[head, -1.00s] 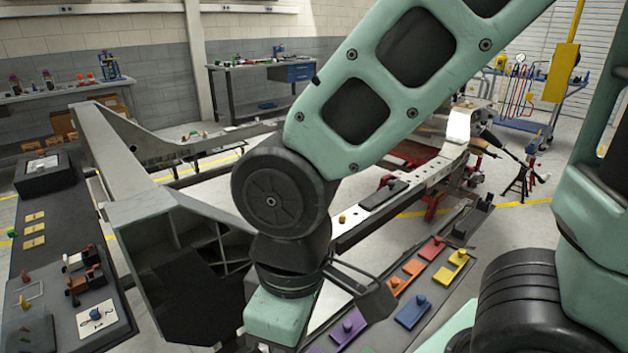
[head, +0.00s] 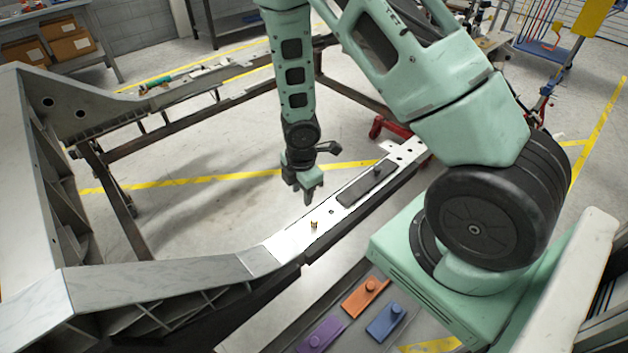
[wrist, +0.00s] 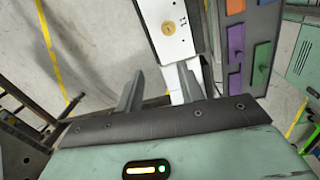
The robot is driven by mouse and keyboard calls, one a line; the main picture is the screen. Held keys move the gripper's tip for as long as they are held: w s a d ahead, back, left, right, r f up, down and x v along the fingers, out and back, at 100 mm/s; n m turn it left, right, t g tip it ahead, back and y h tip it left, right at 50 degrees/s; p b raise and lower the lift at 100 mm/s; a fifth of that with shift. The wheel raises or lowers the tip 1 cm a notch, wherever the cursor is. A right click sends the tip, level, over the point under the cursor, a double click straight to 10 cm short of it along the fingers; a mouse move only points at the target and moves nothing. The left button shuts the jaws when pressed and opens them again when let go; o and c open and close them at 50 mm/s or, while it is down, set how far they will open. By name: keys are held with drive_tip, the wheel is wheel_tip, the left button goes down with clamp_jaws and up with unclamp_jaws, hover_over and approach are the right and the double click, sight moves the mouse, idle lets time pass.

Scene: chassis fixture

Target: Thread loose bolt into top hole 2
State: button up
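A small brass bolt (head: 314,224) stands on the pale top face of the chassis rail (head: 290,241). In the wrist view the bolt (wrist: 168,29) shows as a round brass head beyond the fingertips. A small dark hole (head: 331,212) lies in the rail just right of the bolt. I cannot tell which hole is numbered 2. My gripper (head: 309,199) hangs above and slightly behind the bolt, apart from it. In the wrist view my gripper (wrist: 160,74) has its two grey fingers spread with nothing between them.
Purple (head: 321,335), orange (head: 365,297) and blue (head: 386,321) pieces lie on a bench in front. A large chassis bracket (head: 40,200) stands at left. Open floor lies behind the rail.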

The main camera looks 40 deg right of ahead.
drive_tip(key=s+d+f+n, duration=0.1)
drive_tip(key=s+d+f, duration=0.1)
drive_tip(key=d, duration=0.1)
drive_tip(key=b, duration=0.5)
hover_over(314, 219)
drive_tip(key=shift+g, duration=0.3)
wheel_tip(314, 219, down, 6)
drive_tip(key=shift+r, duration=0.1)
drive_tip(key=shift+f, duration=0.25)
drive_tip(key=shift+f+b, duration=2.2)
drive_tip(key=shift+f, duration=0.05)
drive_tip(key=shift+r+p, duration=0.25)
drive_tip(key=shift+p, duration=0.1)
